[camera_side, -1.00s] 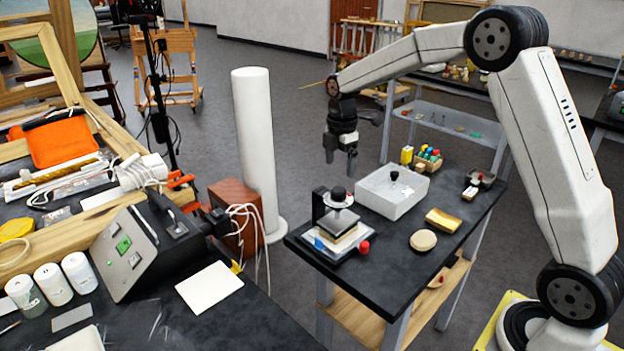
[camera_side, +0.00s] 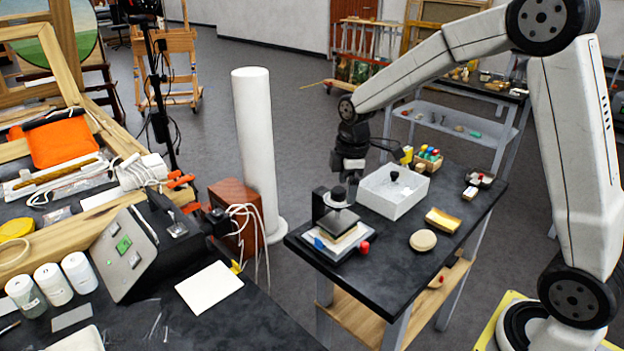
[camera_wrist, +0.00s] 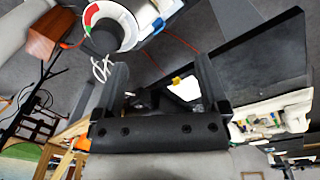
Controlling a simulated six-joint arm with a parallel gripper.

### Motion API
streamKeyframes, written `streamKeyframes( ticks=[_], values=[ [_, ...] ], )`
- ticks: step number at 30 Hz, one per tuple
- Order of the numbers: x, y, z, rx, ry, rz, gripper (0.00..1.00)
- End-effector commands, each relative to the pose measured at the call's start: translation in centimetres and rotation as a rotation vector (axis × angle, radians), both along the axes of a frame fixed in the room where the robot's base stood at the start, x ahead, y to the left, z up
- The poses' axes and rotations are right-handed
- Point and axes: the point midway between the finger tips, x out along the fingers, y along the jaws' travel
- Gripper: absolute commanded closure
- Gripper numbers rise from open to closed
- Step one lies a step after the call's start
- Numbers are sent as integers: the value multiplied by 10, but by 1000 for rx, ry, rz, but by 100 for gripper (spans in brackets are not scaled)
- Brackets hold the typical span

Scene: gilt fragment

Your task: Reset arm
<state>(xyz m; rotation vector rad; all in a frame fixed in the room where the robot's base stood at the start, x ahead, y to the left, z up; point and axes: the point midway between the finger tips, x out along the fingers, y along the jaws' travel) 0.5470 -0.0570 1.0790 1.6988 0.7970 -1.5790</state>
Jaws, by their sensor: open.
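My gripper (camera_side: 348,172) hangs above the back of the small black-topped table (camera_side: 390,248), behind the white box and close to the small press in the side view. In the wrist view both fingers of my gripper (camera_wrist: 163,78) stand wide apart with nothing between them. The exact gap between my gripper and the press cannot be told from the side view.
The small press (camera_side: 338,220) with a red knob, a white box (camera_side: 398,204), a round beige disc (camera_side: 423,241), a yellow block (camera_side: 443,220) and colored bottles (camera_side: 428,157) stand on the table. A white column (camera_side: 255,140) stands left of it.

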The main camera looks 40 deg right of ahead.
Motion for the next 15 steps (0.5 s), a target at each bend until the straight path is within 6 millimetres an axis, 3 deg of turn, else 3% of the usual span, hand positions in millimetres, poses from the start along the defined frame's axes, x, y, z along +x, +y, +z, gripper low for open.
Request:
streamKeyframes(
  ticks=[15],
  values=[
    [-105,45,-30,88,-108,-641,6]
  ],
)
